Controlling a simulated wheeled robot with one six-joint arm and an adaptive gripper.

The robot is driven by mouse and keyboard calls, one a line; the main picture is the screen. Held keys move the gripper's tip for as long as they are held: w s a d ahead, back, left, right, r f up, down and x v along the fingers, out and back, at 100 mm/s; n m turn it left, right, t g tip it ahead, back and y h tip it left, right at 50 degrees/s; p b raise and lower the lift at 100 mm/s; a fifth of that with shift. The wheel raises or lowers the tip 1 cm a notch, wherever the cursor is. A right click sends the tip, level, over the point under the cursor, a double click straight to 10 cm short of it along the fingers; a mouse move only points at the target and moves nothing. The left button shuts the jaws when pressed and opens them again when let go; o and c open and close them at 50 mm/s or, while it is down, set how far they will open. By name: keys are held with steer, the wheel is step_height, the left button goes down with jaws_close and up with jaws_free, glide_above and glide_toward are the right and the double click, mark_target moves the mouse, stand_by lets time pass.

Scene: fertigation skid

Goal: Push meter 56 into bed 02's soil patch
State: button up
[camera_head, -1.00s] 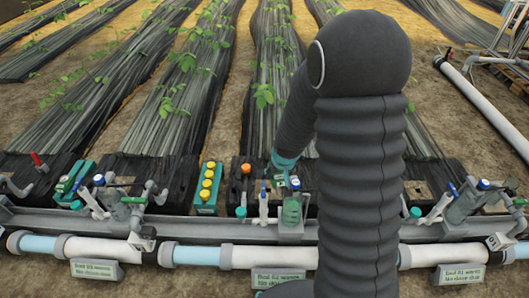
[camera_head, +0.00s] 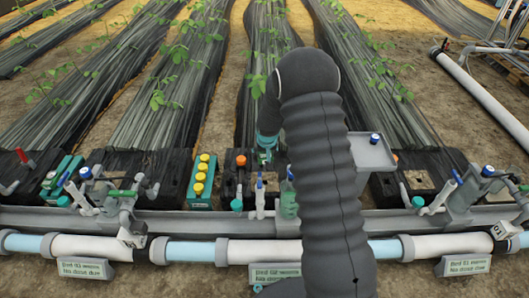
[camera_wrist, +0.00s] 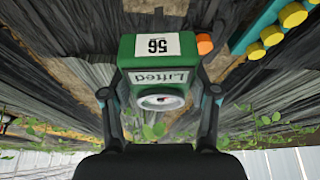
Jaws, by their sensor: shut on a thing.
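Meter 56 (camera_wrist: 157,62) is a green box with a white "56" label and a plate reading "Lifted", both upside down in the wrist view. A round dial shows on its near end. My gripper (camera_wrist: 161,100) is shut on it, with one dark finger on each side. In the head view my gripper (camera_head: 266,150) is over the black block at the foot of the middle bed, behind the "Bed 02" sign (camera_head: 276,272). Brown ground (camera_wrist: 143,7) shows beyond the meter's far end. I cannot tell if the meter touches soil.
An orange knob (camera_head: 241,160) is close to the meter; it also shows in the wrist view (camera_wrist: 204,44). A teal box with yellow buttons (camera_head: 201,181) stands to the left. Valves and a white pipe (camera_head: 265,252) run in front. A grey tray (camera_head: 368,151) is right of my arm.

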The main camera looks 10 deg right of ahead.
mark_target(265, 170)
steer(key=shift+f+b, duration=2.35)
steer(key=shift+f, duration=3.05)
steer(key=shift+s+f, duration=0.1)
steer(key=shift+f, duration=1.85)
steer(key=o, duration=1.3)
steer(key=shift+r, duration=0.15)
steer(key=shift+r+p, duration=3.55)
steer(key=shift+r, duration=0.35)
steer(key=shift+r, duration=0.1)
